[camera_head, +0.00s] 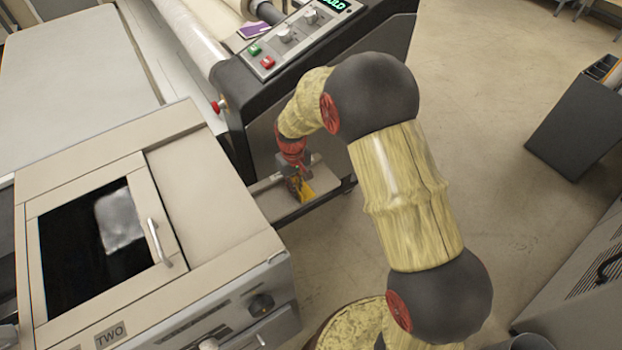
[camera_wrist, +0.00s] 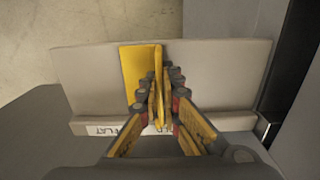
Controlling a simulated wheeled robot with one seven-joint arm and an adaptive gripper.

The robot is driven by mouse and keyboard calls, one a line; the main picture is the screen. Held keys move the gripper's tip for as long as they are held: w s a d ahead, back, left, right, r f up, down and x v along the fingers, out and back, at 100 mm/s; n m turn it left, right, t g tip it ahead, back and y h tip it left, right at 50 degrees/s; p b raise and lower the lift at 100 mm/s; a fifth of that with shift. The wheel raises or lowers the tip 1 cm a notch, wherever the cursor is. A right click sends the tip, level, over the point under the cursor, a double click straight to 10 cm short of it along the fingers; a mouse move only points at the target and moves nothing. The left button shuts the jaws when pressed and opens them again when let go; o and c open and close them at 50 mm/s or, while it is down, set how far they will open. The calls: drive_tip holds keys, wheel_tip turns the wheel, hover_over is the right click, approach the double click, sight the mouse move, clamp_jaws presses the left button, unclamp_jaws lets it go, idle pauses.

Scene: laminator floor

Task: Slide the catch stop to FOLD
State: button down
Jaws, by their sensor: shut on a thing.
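The catch stop is a yellow plate with an upright fin (camera_wrist: 140,68). It sits on a pale grey catch tray (camera_wrist: 90,78) on the side of the laminator, and also shows low beside my gripper in the head view (camera_head: 306,191). My gripper (camera_wrist: 163,88) is shut on the fin of the stop, with a finger on each side. A white label strip along the tray's near edge reads FLAT (camera_wrist: 105,130) at the left. More lettering right of it is mostly hidden behind my fingers, so I cannot read which mark the stop is at.
The laminator's control panel (camera_head: 290,38), with knobs and green and red buttons, stands above the tray. A beige machine marked TWO (camera_head: 170,140) is close on the left. A dark bin (camera_head: 575,125) stands at the right. The floor between is clear.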

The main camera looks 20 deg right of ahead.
drive_tip(key=shift+s+a, duration=0.25)
drive_tip(key=shift+a, duration=0.7)
drive_tip(key=c, duration=2.3)
unclamp_jaws()
drive_tip(key=shift+a+r, duration=0.1)
drive_tip(key=shift+a, duration=0.05)
drive_tip(key=shift+r, duration=0.3)
wheel_tip(320, 180, up, 11)
drive_tip(key=shift+r, duration=0.15)
